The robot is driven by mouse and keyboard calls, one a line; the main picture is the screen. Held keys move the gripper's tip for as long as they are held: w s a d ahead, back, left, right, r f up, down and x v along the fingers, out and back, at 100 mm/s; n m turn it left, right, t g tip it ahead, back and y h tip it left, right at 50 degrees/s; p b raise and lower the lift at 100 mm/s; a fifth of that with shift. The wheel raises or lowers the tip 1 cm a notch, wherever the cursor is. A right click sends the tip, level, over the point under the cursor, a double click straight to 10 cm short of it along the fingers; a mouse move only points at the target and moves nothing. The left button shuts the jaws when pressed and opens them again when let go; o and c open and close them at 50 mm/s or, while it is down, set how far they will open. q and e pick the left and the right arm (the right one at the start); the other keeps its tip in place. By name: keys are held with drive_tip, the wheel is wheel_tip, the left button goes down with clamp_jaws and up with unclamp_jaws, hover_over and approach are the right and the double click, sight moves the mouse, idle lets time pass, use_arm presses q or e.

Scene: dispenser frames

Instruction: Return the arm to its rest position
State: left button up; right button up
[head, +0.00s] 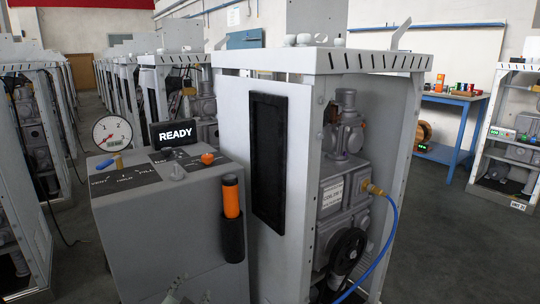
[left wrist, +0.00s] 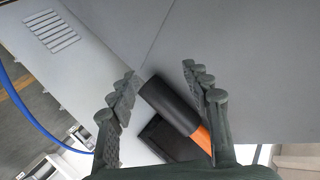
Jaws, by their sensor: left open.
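My left gripper (head: 177,289) shows only as a small pale piece at the bottom edge of the head view, low in front of the grey console. In the left wrist view its two dark fingers (left wrist: 160,76) are spread apart with nothing gripped. Behind the gap lies a black holster (left wrist: 168,103) with an orange handle (left wrist: 203,137) coming out of it. In the head view the orange handle (head: 231,196) stands upright in the black holster (head: 232,240) on the console's side. My right gripper is in neither view.
The grey console (head: 165,235) carries a dial gauge (head: 112,134), a READY display (head: 175,133) and an orange knob (head: 207,158). A dispenser frame (head: 375,62) with a blue hose (head: 389,240) stands to its right. A blue table (head: 455,120) stands far right, with open floor before it.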

use_arm(q)
drive_tip(key=s+a+f+n+g, duration=0.2)
drive_tip(key=s+f, duration=0.4)
drive_tip(key=s, duration=0.4)
drive_tip(key=s+a+f+n+g+y, duration=0.1)
drive_tip(key=s+f+g, duration=0.4)
drive_tip(key=s, duration=0.5)
drive_tip(key=s+a+f+n+g, duration=0.3)
drive_tip(key=s+a+f+g, duration=0.1)
drive_tip(key=s+f, duration=0.4)
drive_tip(key=shift+s+a, duration=0.55)
drive_tip(key=shift+s, duration=0.35)
